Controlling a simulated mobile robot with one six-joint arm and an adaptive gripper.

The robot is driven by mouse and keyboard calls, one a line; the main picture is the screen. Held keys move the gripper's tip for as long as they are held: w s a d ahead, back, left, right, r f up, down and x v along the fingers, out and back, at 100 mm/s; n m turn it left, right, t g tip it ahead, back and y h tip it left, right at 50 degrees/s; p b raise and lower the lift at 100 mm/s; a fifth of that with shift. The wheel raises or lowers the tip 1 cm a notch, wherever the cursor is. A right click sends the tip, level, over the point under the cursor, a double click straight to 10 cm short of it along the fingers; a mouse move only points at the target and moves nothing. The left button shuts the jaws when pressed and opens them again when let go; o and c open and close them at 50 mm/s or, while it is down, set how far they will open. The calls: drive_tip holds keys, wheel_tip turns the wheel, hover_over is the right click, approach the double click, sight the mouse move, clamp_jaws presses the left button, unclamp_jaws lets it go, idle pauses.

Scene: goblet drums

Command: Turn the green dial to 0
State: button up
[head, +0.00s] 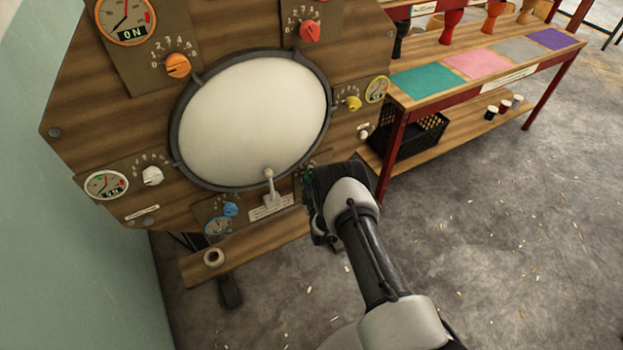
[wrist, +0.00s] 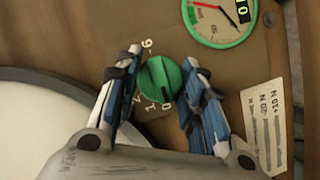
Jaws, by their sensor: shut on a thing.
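The green dial (wrist: 159,80) is on a brown panel, between my gripper's two blue-padded fingers in the wrist view. My gripper (wrist: 161,76) is shut on it, one finger on each side. Numerals ring the dial, with 0 and 1 at its lower edge in the picture. A dark line across its face has its lower end near the 0; I cannot tell exactly which end is the pointer. The fingers hide some of the scale. In the head view my gripper (head: 308,190) is at the panel's lower right and hides most of the dial.
A green-rimmed gauge (wrist: 221,14) and a paper label (wrist: 264,127) are near the dial. Orange (head: 178,65), red (head: 310,31), yellow (head: 354,103), white (head: 152,176) and blue (head: 231,209) dials surround the drumhead (head: 255,120). A small lever (head: 269,186) stands left of my gripper. A shelf table (head: 475,90) is at right.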

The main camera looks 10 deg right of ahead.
drive_tip(key=shift+w+r, duration=0.1)
drive_tip(key=o, duration=1.1)
drive_tip(key=s, duration=0.4)
drive_tip(key=s+r, duration=0.1)
drive_tip(key=s, duration=0.3)
drive_tip(key=s+r, duration=0.1)
drive_tip(key=s, duration=0.3)
drive_tip(key=shift+a, duration=0.2)
drive_tip(key=shift+w+r, duration=0.1)
